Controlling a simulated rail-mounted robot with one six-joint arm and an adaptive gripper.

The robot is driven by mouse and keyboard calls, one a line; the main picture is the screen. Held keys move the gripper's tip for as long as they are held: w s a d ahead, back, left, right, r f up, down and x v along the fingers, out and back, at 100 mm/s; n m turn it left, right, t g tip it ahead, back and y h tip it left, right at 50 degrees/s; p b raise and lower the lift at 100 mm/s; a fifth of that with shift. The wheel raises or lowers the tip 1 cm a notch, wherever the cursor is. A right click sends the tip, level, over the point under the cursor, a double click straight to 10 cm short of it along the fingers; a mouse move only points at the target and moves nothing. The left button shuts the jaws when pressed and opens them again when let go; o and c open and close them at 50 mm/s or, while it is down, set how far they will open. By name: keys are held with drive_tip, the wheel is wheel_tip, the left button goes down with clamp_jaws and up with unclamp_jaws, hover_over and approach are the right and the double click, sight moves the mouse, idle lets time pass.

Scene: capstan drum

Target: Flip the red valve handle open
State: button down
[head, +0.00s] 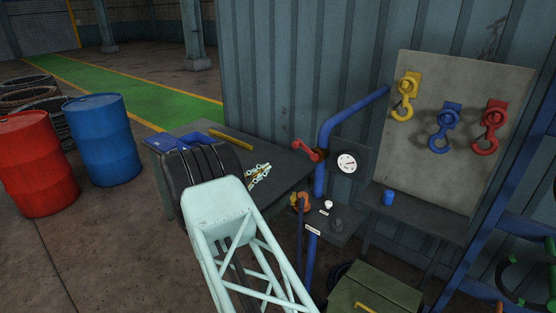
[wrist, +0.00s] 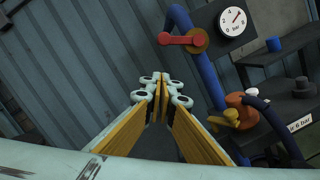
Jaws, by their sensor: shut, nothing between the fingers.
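The red valve handle (head: 306,151) sits on the bent blue pipe (head: 325,130) and sticks out to the left, across the pipe's upright run. In the wrist view the handle (wrist: 178,39) lies nearly level, with its brass pivot (wrist: 198,40) at its right end. My gripper (head: 260,174) is left of and below the handle in the head view. In the wrist view my gripper (wrist: 160,86) has its yellow-padded fingers together, with nothing between them. The fingertips appear below the handle with a gap in the picture; the exact distance is unclear.
A round gauge (head: 347,163) is right of the handle. An orange-brown valve fitting (wrist: 236,100) and a small shelf (head: 330,222) are lower right. A dark table (head: 285,165) stands behind my gripper. The ribbed wall (head: 290,70) rises behind the pipe.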

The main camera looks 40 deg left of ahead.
drive_tip(key=w+d+r, duration=0.1)
drive_tip(key=w+r, duration=0.1)
drive_tip(key=w, duration=0.3)
drive_tip(key=w+d+r+p, duration=0.1)
drive_tip(key=w+r, duration=0.1)
drive_tip(key=w, duration=0.3)
drive_tip(key=shift+w+d, duration=0.2)
drive_tip(key=shift+d, duration=0.05)
idle(0.6)
drive_tip(key=shift+r, duration=0.1)
drive_tip(key=shift+s+a+r, duration=0.1)
idle(0.4)
drive_tip(key=shift+r, duration=0.1)
